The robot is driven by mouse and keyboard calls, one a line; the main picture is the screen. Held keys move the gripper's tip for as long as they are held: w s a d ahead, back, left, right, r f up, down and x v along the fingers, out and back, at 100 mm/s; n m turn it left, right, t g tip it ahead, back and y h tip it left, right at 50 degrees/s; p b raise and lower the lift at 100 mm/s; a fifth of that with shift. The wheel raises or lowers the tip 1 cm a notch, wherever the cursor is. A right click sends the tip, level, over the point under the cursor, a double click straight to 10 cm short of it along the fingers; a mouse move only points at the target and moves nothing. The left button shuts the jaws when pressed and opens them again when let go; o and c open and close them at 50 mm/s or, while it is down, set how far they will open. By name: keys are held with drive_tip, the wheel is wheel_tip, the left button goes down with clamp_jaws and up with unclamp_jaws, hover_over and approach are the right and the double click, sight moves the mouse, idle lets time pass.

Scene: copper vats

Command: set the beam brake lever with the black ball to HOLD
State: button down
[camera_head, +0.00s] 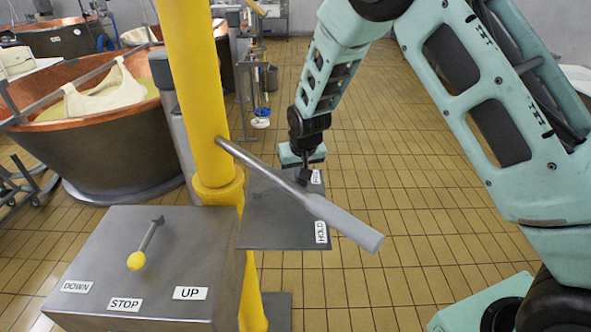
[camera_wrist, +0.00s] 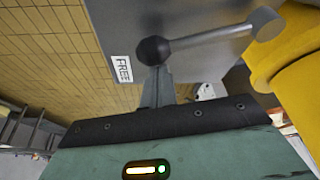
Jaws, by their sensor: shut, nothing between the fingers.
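The beam brake lever's black ball (camera_wrist: 153,51) shows in the wrist view on a grey metal arm (camera_wrist: 212,39) that runs to a round pivot on the grey plate (camera_wrist: 190,75). The ball lies beside the FREE label (camera_wrist: 122,69). In the head view the plate (camera_head: 270,222) carries the HOLD label (camera_head: 320,232) nearer the camera and the FREE label (camera_head: 317,177) farther off. My gripper (camera_wrist: 157,77) is shut and empty, its fingertips right at the ball; I cannot tell whether they touch. In the head view my gripper (camera_head: 305,165) is beside the plate's far right corner.
A long grey-handled lever (camera_head: 342,222) juts from the yellow post (camera_head: 197,90) across the plate and hides part of it. A grey box (camera_head: 110,250) with a yellow-ball lever (camera_head: 136,261) and DOWN, STOP, UP labels stands front left. A copper vat (camera_head: 100,140) is behind.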

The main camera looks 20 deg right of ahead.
drive_tip(key=s+m, duration=0.2)
drive_tip(key=s+m+h+p, duration=0.1)
drive_tip(key=s+m, duration=0.1)
drive_tip(key=s+a+m+h+p, duration=0.1)
drive_tip(key=s+m, duration=0.1)
drive_tip(key=shift+s+g, duration=0.25)
drive_tip(key=shift+g, duration=0.05)
drive_tip(key=shift+s+a+p, duration=0.3)
drive_tip(key=shift+s+a, duration=0.05)
drive_tip(key=shift+s, duration=0.25)
drive_tip(key=shift+s+a+p, duration=0.25)
drive_tip(key=shift+s+a, duration=0.1)
drive_tip(key=shift+s, duration=0.25)
